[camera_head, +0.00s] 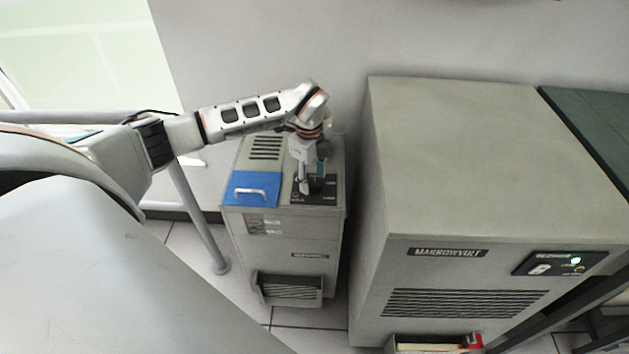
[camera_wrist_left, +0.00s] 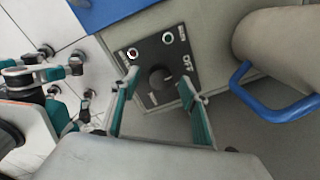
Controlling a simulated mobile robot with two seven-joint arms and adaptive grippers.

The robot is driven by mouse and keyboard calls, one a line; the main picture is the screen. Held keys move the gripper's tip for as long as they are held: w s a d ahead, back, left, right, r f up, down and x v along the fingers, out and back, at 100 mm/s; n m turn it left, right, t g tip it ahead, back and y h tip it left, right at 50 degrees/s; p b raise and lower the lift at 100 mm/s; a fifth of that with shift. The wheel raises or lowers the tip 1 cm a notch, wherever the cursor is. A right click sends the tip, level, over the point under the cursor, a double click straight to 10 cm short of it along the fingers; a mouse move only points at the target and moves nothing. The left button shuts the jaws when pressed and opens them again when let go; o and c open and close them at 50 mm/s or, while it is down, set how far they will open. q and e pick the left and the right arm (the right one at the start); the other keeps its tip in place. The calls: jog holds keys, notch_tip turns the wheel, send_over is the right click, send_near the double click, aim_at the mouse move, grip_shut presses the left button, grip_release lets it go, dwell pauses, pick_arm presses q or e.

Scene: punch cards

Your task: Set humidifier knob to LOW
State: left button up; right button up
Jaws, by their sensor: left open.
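The humidifier seems to be the narrow grey cabinet (camera_head: 285,238) with a blue lid, standing beside a larger unit. Its black control panel (camera_head: 325,184) is on the top, at the right. The panel (camera_wrist_left: 146,60) shows in the left wrist view with a round black knob (camera_wrist_left: 161,78) and two small ringed lights. The knob's setting is too small to read. My left gripper (camera_head: 304,187) points down over the panel. In the left wrist view its open fingers (camera_wrist_left: 158,82) stand on either side of the knob; contact cannot be told. A teal-fingered gripper (camera_wrist_left: 72,85), apparently my right, shows at the left edge.
The large grey unit (camera_head: 490,170) stands close on the right, with a lit panel (camera_head: 560,263). A blue lid with a pale handle (camera_head: 250,191) lies left of the control panel. A grey rail post (camera_head: 200,215) stands left of the cabinet. A wall is behind.

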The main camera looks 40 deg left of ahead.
pick_arm(q)
jog(key=shift+f, duration=0.65)
jog(key=shift+w+f, duration=0.1)
jog(key=c, duration=1.1)
pick_arm(e)
jog(key=shift+w+d+r, duration=0.2)
jog(key=shift+w+r, duration=0.1)
jog(key=shift+w, duration=0.3)
